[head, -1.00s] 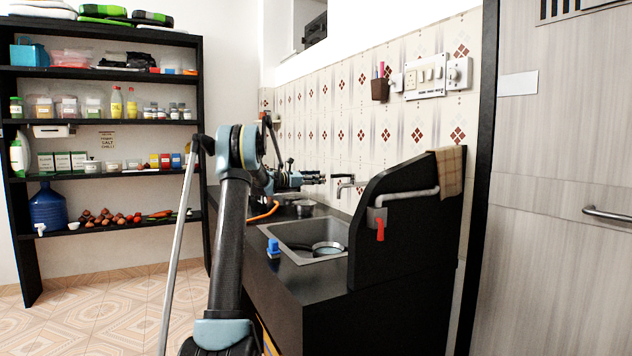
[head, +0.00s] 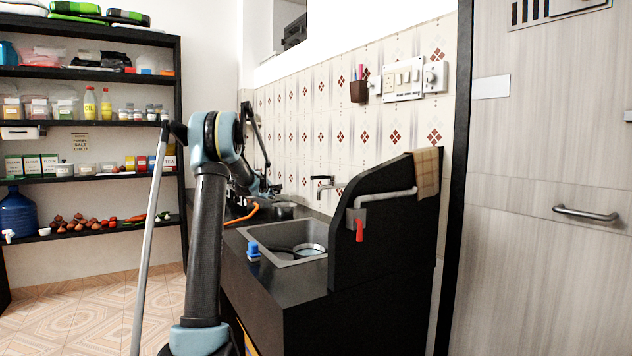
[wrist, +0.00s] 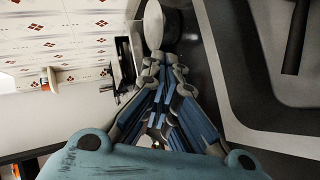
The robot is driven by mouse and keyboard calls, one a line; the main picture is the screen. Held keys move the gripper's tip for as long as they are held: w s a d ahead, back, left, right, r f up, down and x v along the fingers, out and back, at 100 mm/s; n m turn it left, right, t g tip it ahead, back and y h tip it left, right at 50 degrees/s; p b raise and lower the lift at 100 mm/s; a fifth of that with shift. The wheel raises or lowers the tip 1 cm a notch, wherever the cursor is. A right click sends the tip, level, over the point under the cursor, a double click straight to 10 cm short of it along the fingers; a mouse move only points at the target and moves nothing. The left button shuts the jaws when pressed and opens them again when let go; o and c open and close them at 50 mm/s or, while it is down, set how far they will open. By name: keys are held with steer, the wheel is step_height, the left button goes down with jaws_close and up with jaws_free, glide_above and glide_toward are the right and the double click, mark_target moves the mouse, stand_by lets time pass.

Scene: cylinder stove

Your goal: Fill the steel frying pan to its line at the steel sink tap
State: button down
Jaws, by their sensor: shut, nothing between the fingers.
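The steel frying pan (head: 309,250) lies in the steel sink (head: 262,233), at its right end. Its round rim shows; part of it is hidden behind the black side panel. The steel tap (head: 322,184) sticks out from the tiled wall above the sink. My gripper (wrist: 164,62) is shut and empty in the wrist view. In the head view my arm's end is near the counter behind the sink, left of the tap, and its fingers are hard to make out. The wrist view shows the sink's edge (wrist: 222,70) at right, with a dark bar (wrist: 297,38) over the basin.
A blue-capped item (head: 253,250) stands on the counter's front edge. A black side panel (head: 385,220) with a pipe and red valve handle (head: 360,230) closes off the sink's right. Dark cookware (head: 283,210) stands behind the sink. A pale round thing (wrist: 153,24) shows beyond my fingers.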

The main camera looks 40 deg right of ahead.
mark_target(318, 177)
steer(key=s+a+r+m+t+h, duration=0.1)
steer(key=s+r+m+t+h, duration=0.15)
steer(key=r+m, duration=0.5)
steer(key=s+r+m+t+h, duration=0.1)
steer(key=r+m+t, duration=0.2)
steer(key=r+m, duration=0.4)
steer(key=s+d+f+m+g+h, duration=0.25)
steer(key=s+m+g, duration=0.35)
steer(key=s+m, duration=0.5)
steer(key=s+d+f+m+g+h, duration=0.1)
steer(key=s+d+m+g+h, duration=0.15)
steer(key=s+m+g, duration=0.6)
steer(key=w+d+m+t, duration=0.1)
steer(key=d, duration=0.2)
steer(key=w+d+f+m+t, duration=0.1)
steer(key=d+m, duration=0.1)
steer(key=d, duration=0.2)
steer(key=w+d+m+y, duration=0.1)
steer(key=d, duration=0.3)
steer(key=shift+w+f+m+t, duration=0.15)
steer(key=shift+f+m+t, duration=0.15)
steer(key=shift+t, duration=0.1)
steer(key=shift+w, duration=0.65)
